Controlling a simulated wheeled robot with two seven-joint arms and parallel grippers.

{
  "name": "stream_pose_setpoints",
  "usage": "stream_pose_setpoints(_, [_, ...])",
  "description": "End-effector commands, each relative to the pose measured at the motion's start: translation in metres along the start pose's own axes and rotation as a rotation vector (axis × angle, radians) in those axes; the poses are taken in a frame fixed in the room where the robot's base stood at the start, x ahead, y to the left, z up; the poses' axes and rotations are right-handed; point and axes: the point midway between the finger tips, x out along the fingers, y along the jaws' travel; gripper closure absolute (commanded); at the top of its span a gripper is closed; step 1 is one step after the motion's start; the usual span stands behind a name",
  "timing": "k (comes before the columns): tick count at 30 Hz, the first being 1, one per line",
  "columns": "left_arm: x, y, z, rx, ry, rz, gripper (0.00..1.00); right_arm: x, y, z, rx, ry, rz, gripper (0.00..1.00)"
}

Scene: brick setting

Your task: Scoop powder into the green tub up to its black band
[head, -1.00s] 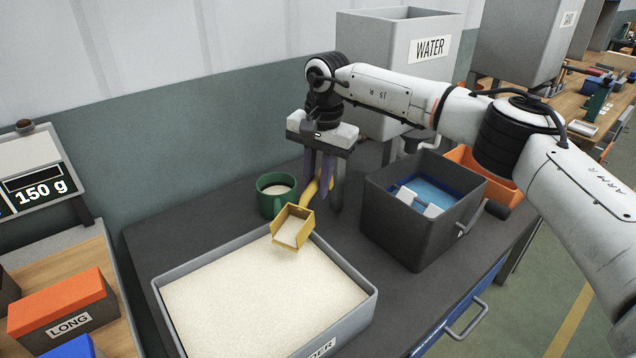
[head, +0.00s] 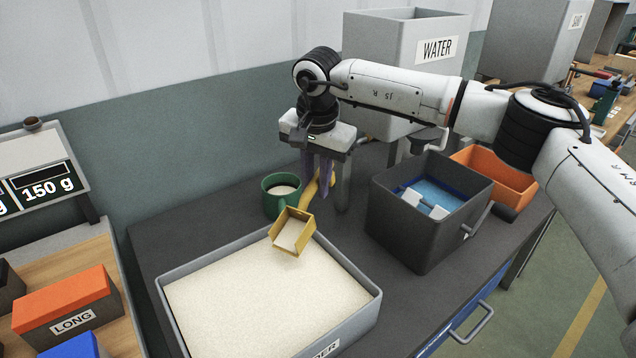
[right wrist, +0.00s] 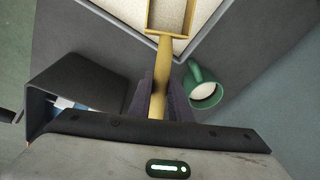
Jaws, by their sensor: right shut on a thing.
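The green tub (head: 281,200) stands on the dark bench behind the powder bin and holds pale powder; it also shows in the right wrist view (right wrist: 207,76). I cannot make out its black band. My right gripper (head: 322,190) is shut on the handle of the yellow scoop (head: 292,214). The scoop carries powder in its square bowl, which hangs over the back edge of the powder bin (head: 377,297), in front of the tub and a little to its right. In the right wrist view the scoop handle (right wrist: 160,75) runs between the fingers. My left gripper is out of view.
A dark grey box (head: 415,243) with blue contents stands right of the gripper, with an orange bin (head: 510,184) beyond it. The WATER container (head: 380,50) is at the back. A display reading 150 g (head: 45,188) and an orange LONG box (head: 65,300) are at left.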

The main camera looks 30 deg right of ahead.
Motion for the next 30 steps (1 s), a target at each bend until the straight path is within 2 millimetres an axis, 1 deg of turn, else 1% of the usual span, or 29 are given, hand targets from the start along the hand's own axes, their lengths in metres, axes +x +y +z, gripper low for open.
stream_pose_setpoints(30, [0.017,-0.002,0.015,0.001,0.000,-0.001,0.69,-0.019,-0.003,0.024,-0.016,0.138,0.000,1.00])
